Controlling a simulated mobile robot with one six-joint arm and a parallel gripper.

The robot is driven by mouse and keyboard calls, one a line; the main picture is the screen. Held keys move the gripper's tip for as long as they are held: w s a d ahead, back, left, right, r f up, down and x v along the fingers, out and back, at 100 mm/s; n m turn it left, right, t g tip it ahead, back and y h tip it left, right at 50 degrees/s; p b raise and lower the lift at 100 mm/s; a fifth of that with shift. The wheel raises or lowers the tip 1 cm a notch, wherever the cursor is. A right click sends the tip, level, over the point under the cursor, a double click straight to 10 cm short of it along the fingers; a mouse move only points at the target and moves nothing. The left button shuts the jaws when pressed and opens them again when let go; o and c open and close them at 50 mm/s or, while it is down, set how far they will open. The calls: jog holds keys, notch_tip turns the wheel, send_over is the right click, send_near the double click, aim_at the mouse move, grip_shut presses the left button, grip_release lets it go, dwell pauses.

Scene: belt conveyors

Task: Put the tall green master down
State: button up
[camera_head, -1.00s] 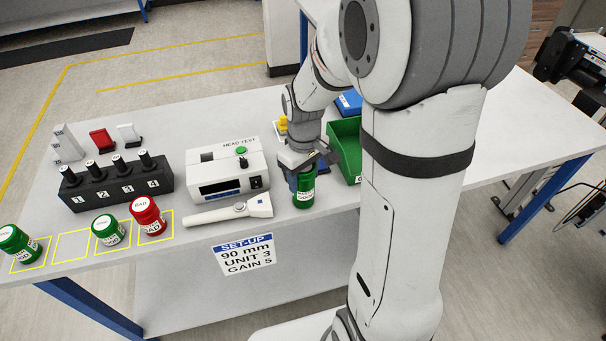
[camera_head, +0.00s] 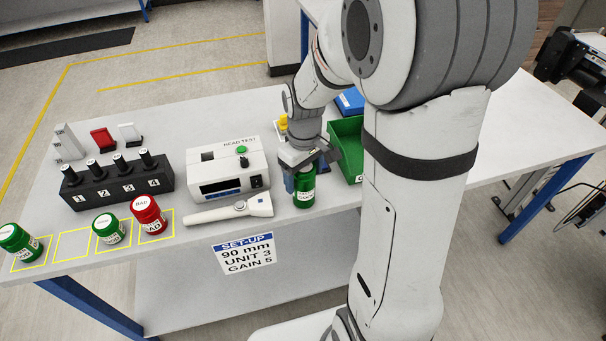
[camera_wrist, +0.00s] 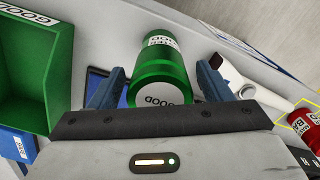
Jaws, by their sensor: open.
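The tall green master (camera_head: 304,190) is a green can with a white GOOD label. It stands upright on the table near the front edge, between the white torch-shaped probe and the green bin. In the wrist view the green master (camera_wrist: 160,68) lies between the two blue fingers, with a narrow gap at each side. My gripper (camera_head: 308,172) is open around its upper part. The far side of the can is hidden in the head view.
The green bin (camera_head: 346,143) is close on the right. The torch-shaped probe (camera_head: 230,210) and the HEAD TEST box (camera_head: 228,170) are on the left. Farther left, a shorter green can (camera_head: 108,230), a red can (camera_head: 148,215) and another green can (camera_head: 18,243) stand by yellow outlines; one outline (camera_head: 73,246) is empty.

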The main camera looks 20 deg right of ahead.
notch_tip(320, 180, up, 10)
jog(key=shift+r, duration=0.1)
jog(key=shift+s+r, duration=0.1)
jog(key=shift+r, duration=0.5)
jog(key=s+m+t, duration=0.3)
jog(key=s+m, duration=0.2)
jog(key=s, duration=0.9)
jog(key=shift+f, duration=0.2)
jog(key=shift+a, duration=0.1)
dwell(0.5)
jog(key=shift+c, duration=0.3)
grip_shut()
dwell(0.4)
dwell(0.9)
